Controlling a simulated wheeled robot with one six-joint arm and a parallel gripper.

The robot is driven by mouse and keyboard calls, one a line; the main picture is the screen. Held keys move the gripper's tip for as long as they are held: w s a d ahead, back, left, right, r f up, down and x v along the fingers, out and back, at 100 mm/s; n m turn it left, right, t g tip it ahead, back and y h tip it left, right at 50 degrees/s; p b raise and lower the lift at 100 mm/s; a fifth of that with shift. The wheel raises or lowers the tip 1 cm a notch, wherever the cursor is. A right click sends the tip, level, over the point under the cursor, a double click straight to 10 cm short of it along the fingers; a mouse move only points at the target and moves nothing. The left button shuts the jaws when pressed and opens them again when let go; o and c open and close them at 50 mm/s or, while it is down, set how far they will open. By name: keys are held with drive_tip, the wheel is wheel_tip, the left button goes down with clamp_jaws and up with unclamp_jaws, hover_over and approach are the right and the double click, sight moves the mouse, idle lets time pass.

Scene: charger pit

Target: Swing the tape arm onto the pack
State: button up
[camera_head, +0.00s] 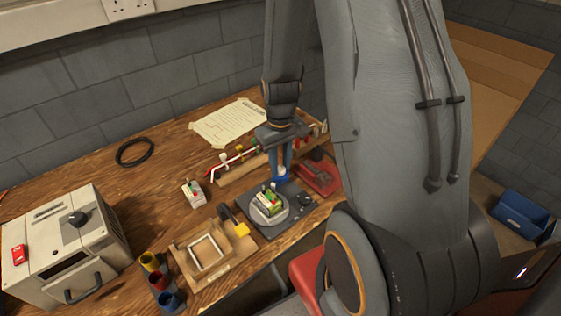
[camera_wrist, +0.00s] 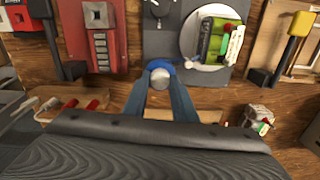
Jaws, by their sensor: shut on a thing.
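My gripper (camera_wrist: 168,103) points down over the bench, its two blue-grey fingers shut on a grey round piece with a blue band (camera_wrist: 161,66). The blue piece also shows at the fingertips in the head view (camera_head: 282,176). I cannot tell how much of the tape arm this is; its rest is hidden. The pack (camera_head: 268,204), green and white with a bit of red, sits on a round grey platter (camera_head: 285,217) on a dark base. In the wrist view the pack (camera_wrist: 217,42) lies up and right of my fingers, apart from them.
A wooden tray with a white frame (camera_head: 177,249) and a yellow-headed black lever (camera_head: 241,229) stand left of the platter. A red device (camera_head: 318,180) is to the right. Coloured cups (camera_head: 160,281), a grey case (camera_head: 95,225) and a black ring (camera_head: 134,152) lie further left.

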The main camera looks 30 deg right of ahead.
sight(280, 168)
drive_tip(key=shift+n, duration=0.9)
drive_tip(key=shift+p, duration=0.3)
drive_tip(key=o, duration=1)
drive_tip(key=shift+o, duration=0.2)
drive_tip(key=shift+r+b, duration=0.65)
drive_tip(key=shift+r, duration=3.3)
drive_tip(key=s+a+r+m+t, duration=0.1)
drive_tip(key=s+a+r+m, duration=0.1)
drive_tip(key=s+a+r, duration=0.3)
drive_tip(key=s+a, duration=0.4)
drive_tip(key=shift+s+a+r+m, duration=0.2)
drive_tip(key=shift+s+r+m, duration=0.15)
drive_tip(key=shift+m, duration=0.05)
